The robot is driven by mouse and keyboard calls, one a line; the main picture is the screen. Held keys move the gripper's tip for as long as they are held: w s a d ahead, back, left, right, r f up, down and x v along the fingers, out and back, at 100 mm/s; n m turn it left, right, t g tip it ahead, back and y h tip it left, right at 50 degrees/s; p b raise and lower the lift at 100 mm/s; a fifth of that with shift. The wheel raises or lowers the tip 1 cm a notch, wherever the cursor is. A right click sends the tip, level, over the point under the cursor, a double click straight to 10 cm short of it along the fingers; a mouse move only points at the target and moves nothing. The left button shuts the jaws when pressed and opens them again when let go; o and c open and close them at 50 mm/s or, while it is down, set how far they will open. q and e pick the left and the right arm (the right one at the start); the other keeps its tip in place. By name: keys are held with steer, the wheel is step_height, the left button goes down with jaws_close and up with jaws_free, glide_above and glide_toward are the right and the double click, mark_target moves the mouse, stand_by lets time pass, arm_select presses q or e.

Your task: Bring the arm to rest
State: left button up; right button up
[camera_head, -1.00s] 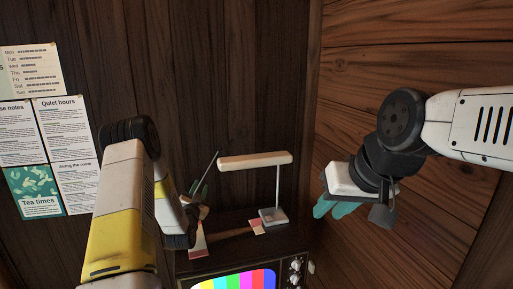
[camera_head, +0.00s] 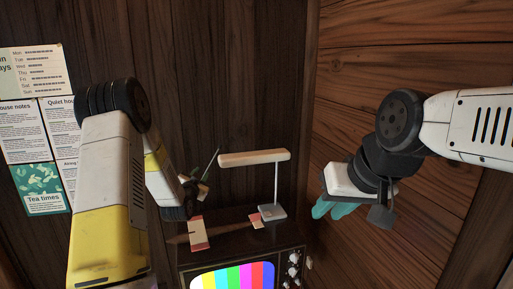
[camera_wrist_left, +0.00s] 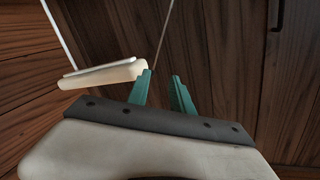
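My left arm comes in from the left, its dark elbow joint raised in front of the wall. My left gripper (camera_head: 193,183) is beside the lamp, above the television top, partly hidden by my own arm. In the left wrist view its two teal fingers (camera_wrist_left: 166,92) stand apart with nothing between them; a thin rod (camera_wrist_left: 162,38) shows behind them. My right gripper (camera_head: 329,207) hangs on the right, in front of the wood wall. Its teal fingers are partly hidden and their gap is unclear. I see nothing held in it.
A white desk lamp (camera_head: 254,158) stands on an old television (camera_head: 287,258) with a colour-bar screen. Red-and-white cards (camera_head: 198,234) lie near it. The thin rod (camera_head: 210,163) rises near my left gripper. Paper notices (camera_head: 30,130) hang at left. Space between the grippers holds the lamp.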

arm_select(q)
steer(key=s+d+r+n+g, duration=0.25)
steer(key=s+r+g, duration=0.25)
steer(key=s+r, duration=0.7)
steer(key=s+d+r+n+g, duration=0.1)
steer(key=s+d+g, duration=0.1)
steer(key=s, duration=1.3)
steer(key=s+d+r+n+g+h, duration=0.1)
steer(key=s+g, duration=0.3)
steer(key=s, duration=1.1)
steer(key=shift+d+n, duration=0.45)
steer(key=shift+d, duration=0.35)
steer(key=shift+r, duration=0.1)
